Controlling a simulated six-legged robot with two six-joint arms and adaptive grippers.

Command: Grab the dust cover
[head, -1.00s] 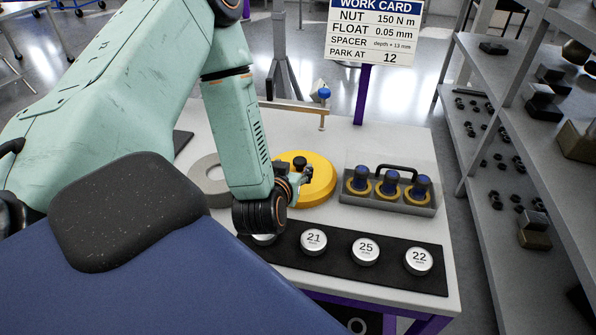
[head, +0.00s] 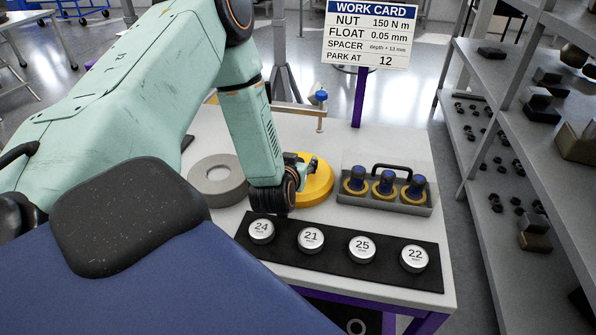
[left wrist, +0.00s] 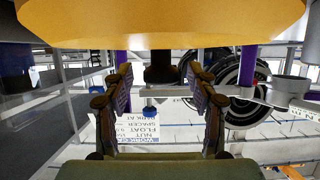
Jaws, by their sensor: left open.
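The dust cover is a round yellow disc (head: 319,184) lying on the white table, partly hidden behind my left gripper in the head view. In the left wrist view, which looks upside down, the yellow cover (left wrist: 160,22) fills the top and its dark knob (left wrist: 161,68) sits in the middle. My left gripper (head: 305,162) is low over the cover. Its two fingers (left wrist: 160,82) are open, spread on either side of the knob's line with a gap to each side. Whether they touch the cover cannot be told.
A grey ring (head: 217,181) lies left of the cover. A grey tray (head: 407,206) with blue-topped pieces and a clear screen stands on the right. A black mat (head: 285,245) with several numbered discs lies in front. The work card (head: 370,32) stands behind.

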